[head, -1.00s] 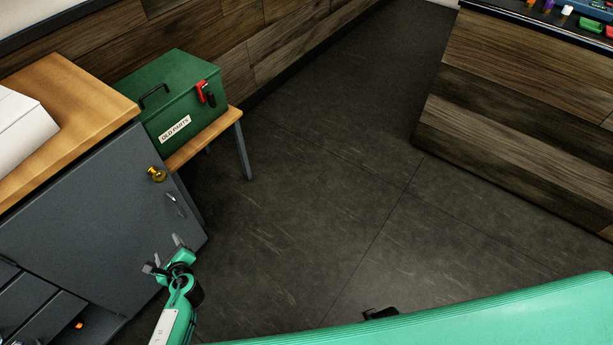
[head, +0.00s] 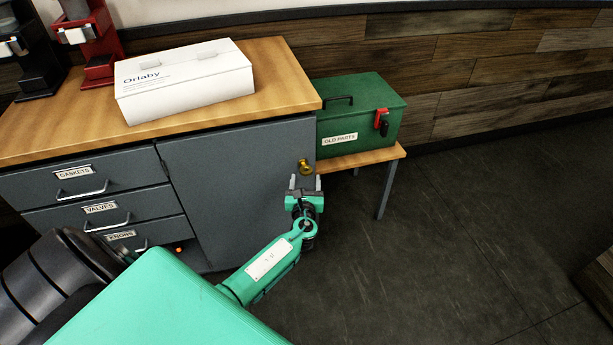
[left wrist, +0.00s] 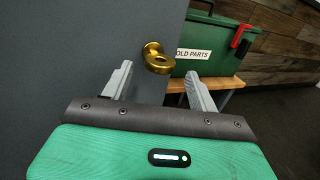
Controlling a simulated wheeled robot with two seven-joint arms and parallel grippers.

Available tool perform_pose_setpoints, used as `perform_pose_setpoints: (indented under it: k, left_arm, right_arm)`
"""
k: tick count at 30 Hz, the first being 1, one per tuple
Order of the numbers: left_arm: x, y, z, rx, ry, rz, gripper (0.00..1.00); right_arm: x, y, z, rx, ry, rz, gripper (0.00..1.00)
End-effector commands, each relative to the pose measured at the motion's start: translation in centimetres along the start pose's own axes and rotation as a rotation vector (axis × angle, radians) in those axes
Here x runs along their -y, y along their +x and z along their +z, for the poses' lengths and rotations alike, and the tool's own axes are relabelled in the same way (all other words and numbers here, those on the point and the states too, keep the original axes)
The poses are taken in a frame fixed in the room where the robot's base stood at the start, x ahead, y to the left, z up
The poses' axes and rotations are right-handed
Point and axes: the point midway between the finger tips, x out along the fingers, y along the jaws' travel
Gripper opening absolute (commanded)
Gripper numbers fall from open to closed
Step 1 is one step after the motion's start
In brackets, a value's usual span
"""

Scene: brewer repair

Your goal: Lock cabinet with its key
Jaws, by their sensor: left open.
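The grey cabinet door (head: 225,180) is shut, under the wooden top. My left gripper (head: 305,183) is just below the key in the head view. In the left wrist view its two fingers (left wrist: 158,88) are apart, with the key beyond and between them, not touched. My right gripper is not in view.
A white box (head: 185,82) and coffee machines (head: 92,45) stand on the wooden top (head: 285,90). Labelled drawers (head: 85,185) are left of the door. A green "OLD PARTS" toolbox (head: 355,115) sits on a low table (head: 390,154) to the right. The floor (head: 450,230) is clear.

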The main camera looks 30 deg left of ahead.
Motion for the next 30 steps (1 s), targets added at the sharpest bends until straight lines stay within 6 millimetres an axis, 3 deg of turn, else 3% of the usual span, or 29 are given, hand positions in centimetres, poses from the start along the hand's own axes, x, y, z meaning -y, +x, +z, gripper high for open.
perform_pose_setpoints:
  k: [7,17,18,25,30]
  left_arm:
    - [0.0,2.7,-0.1,-0.001,-0.001,0.000,0.60]
    - [0.0,3.0,0.0,-0.001,-0.002,0.000,0.60]
    - [0.0,3.0,0.0,-0.001,-0.002,0.000,0.58]
    - [0.0,3.0,0.0,-0.001,-0.002,0.000,0.15]
    - [0.0,3.0,-0.1,0.000,-0.004,0.000,0.15]
  right_arm:
    - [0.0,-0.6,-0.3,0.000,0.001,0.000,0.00]
    - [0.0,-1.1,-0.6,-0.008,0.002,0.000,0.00]
    - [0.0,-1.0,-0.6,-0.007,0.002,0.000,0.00]
    - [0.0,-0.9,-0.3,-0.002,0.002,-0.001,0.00]
    - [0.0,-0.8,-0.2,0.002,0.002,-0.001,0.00]
